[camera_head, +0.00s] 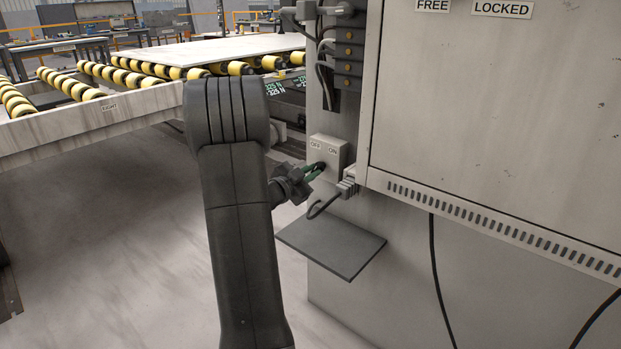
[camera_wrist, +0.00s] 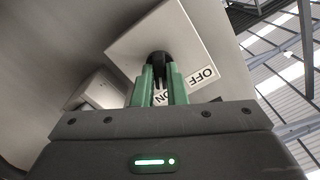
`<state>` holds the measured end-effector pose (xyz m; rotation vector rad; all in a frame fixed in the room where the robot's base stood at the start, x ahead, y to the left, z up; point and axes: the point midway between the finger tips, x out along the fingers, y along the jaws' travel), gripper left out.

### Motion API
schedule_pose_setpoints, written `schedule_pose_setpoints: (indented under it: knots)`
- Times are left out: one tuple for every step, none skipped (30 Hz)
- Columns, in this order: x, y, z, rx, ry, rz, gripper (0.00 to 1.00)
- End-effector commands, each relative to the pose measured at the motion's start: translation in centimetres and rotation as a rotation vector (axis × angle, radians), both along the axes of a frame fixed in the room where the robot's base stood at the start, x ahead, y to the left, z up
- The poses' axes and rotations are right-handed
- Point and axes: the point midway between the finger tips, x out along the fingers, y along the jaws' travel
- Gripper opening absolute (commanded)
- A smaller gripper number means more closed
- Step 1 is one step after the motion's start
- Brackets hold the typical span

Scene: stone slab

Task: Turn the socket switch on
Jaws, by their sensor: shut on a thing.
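The fingers partly hide the knob and the ON label in the wrist view; I cannot tell which label the knob points to.
A grey plug with a cable (camera_head: 348,187) sits just below right of the box. A flat dark shelf (camera_head: 330,246) juts out below. The cabinet (camera_head: 490,110) fills the right side. A roller conveyor (camera_head: 110,118) stands at the left, with open floor in front.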

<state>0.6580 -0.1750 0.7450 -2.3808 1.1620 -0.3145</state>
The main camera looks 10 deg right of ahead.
Motion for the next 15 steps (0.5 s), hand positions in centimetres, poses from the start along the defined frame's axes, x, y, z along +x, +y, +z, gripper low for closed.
schedule_pose_setpoints:
  knots:
    - [-0.03,0.02,-0.27,0.018,-0.021,0.000,0.00]
    - [-0.02,0.02,-0.27,0.029,-0.035,0.000,0.00]
    - [-0.03,0.01,-0.25,0.042,-0.052,0.000,0.00]
    - [-0.03,0.01,-0.23,0.052,-0.065,0.000,0.00]
    - [-0.04,0.02,-0.22,0.060,-0.074,0.000,0.00]
    - [-0.04,0.02,-0.19,0.071,-0.088,0.000,0.00]
    - [-0.04,0.02,-0.18,0.077,-0.097,0.000,0.00]
    - [-0.04,0.02,-0.16,0.083,-0.104,0.000,0.00]
    - [-0.05,0.01,-0.15,0.091,-0.114,0.000,0.00]
    - [-0.05,0.01,-0.13,0.095,-0.120,0.000,0.00]
    - [-0.05,0.01,-0.13,0.100,-0.125,0.000,0.00]
    - [-0.05,0.01,-0.12,0.104,-0.131,0.000,0.00]
    - [-0.05,0.01,-0.11,0.106,-0.134,0.000,0.00]
    - [-0.05,0.01,-0.11,0.109,-0.137,0.000,0.00]
    - [-0.05,0.01,-0.10,0.112,-0.141,0.000,0.00]
